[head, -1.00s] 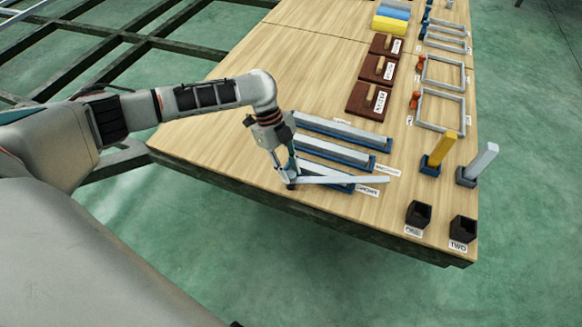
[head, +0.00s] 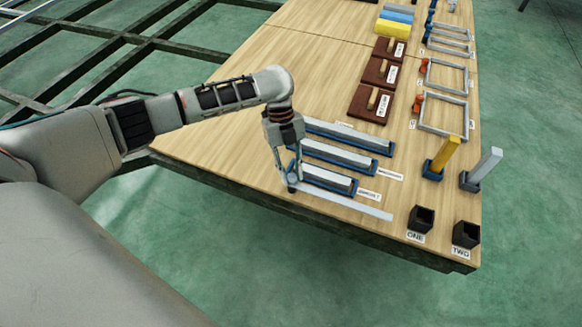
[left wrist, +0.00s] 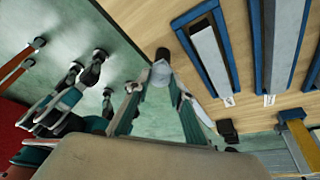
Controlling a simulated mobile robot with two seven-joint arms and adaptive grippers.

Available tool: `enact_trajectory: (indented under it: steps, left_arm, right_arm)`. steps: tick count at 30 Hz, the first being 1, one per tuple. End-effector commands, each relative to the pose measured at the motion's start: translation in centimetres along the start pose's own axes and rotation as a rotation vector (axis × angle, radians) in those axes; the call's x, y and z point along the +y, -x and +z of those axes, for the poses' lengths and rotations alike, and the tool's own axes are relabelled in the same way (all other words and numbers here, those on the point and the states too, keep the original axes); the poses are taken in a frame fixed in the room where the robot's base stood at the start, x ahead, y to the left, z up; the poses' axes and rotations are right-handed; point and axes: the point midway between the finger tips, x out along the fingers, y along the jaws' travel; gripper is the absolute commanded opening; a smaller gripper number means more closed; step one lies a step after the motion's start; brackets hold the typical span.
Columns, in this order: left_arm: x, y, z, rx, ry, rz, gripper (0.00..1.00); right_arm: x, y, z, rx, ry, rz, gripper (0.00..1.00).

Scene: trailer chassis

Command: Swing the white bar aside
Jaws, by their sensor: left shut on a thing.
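The white bar (head: 345,203) is long and flat and runs from my left gripper toward the right, along the table's front edge. It lies in front of the nearest blue tray (head: 352,192), apart from it along most of its length. My left gripper (head: 291,185) points down and is shut on the bar's left end. In the left wrist view the fingers (left wrist: 160,82) meet around a small grey piece, and the bar's full length is hard to make out there. My right gripper is out of view.
Two more blue trays with pale bars lie behind, the middle one (head: 372,168) and the far one (head: 388,151). Black square holders (head: 421,219) stand at the right front corner, near the bar's free end. A yellow post (head: 446,153) and a grey post stand farther right.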

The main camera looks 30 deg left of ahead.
Motion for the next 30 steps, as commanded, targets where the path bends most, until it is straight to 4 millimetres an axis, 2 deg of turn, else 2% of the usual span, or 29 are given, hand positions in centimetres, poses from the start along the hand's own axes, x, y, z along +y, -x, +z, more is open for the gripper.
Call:
enact_trajectory:
  steps: [6,7,8,9,20,26,30]
  left_arm:
    - [0.3,-0.5,0.1,0.0,-0.001,0.008,0.0]
    - [0.3,-0.5,0.1,0.0,-0.001,0.008,0.3]
    - [0.3,-0.5,0.1,0.0,0.0,0.008,0.38]
    - [0.3,-0.4,0.1,0.0,0.0,0.007,0.39]
    - [0.1,0.1,0.1,-0.001,0.0,0.002,0.39]
    - [0.0,2.8,0.1,-0.003,-0.001,0.0,0.39]
    - [0.0,5.7,0.1,-0.003,-0.001,0.0,0.39]
  right_arm:
    - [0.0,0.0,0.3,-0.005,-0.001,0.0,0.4]
    - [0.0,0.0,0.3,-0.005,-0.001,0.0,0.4]
    - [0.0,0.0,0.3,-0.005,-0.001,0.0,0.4]
    - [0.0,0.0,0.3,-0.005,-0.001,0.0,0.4]
    - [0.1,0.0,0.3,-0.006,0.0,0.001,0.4]
    - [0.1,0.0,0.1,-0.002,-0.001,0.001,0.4]
    - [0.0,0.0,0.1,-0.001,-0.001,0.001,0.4]
